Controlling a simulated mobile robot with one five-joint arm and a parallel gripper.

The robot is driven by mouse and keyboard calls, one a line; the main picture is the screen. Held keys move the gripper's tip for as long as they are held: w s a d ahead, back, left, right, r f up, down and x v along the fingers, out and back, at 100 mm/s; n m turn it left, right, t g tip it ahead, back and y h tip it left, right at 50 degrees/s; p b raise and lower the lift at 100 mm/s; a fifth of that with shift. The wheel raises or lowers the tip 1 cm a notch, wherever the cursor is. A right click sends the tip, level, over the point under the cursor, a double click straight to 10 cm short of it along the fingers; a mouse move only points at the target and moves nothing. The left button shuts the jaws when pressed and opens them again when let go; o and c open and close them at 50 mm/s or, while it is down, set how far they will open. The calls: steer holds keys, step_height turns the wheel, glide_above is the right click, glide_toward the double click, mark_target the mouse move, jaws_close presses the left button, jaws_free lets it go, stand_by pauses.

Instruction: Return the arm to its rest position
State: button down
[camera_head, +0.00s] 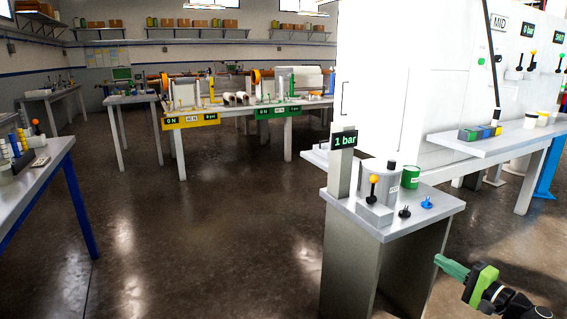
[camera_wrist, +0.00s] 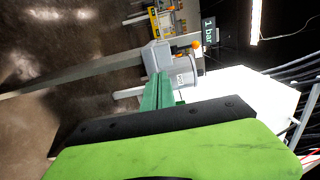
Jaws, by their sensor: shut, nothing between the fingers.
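My gripper (camera_head: 452,267) shows at the lower right of the head view, with green fingers and a bright green body. It is shut and holds nothing. It is in front of and to the right of a small grey stand (camera_head: 385,215), apart from it. In the wrist view the gripper's green fingers (camera_wrist: 157,92) lie together and point toward the stand, which appears turned on its side. The rest of my arm is mostly out of the picture.
The stand bears a "1 bar" display (camera_head: 345,139), a lever with an orange knob (camera_head: 374,180), a grey pot (camera_head: 380,185), a green can (camera_head: 411,176) and a blue knob (camera_head: 427,202). A white cabinet (camera_head: 395,70) is behind. Open floor (camera_head: 200,240) lies to the left.

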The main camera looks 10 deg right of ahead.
steer(key=w+a+f+n+g+y, duration=0.2)
steer(key=w+a+g, duration=0.1)
steer(key=a, duration=0.7)
steer(key=w+a+f+n+g+y, duration=0.2)
steer(key=w+a+n, duration=0.1)
steer(key=a, duration=0.7)
steer(key=w+a+f+n+g+y, duration=0.1)
steer(key=w+a+f+n+g, duration=0.2)
steer(key=a, duration=0.7)
steer(key=s+a+f+n+g+h, duration=0.25)
steer(key=a+f+g, duration=0.5)
steer(key=a, duration=0.65)
steer(key=s+f+n+h, duration=0.3)
steer(key=s+f+h, duration=0.2)
steer(key=f, duration=0.3)
steer(key=s+d+r+g+h+p, duration=0.15)
steer(key=d+h, duration=0.25)
steer(key=d, duration=0.4)
step_height(320, 180, up, 32)
steer(key=p, duration=3.2)
steer(key=shift+f+p, duration=0.25)
steer(key=shift+p, duration=0.05)
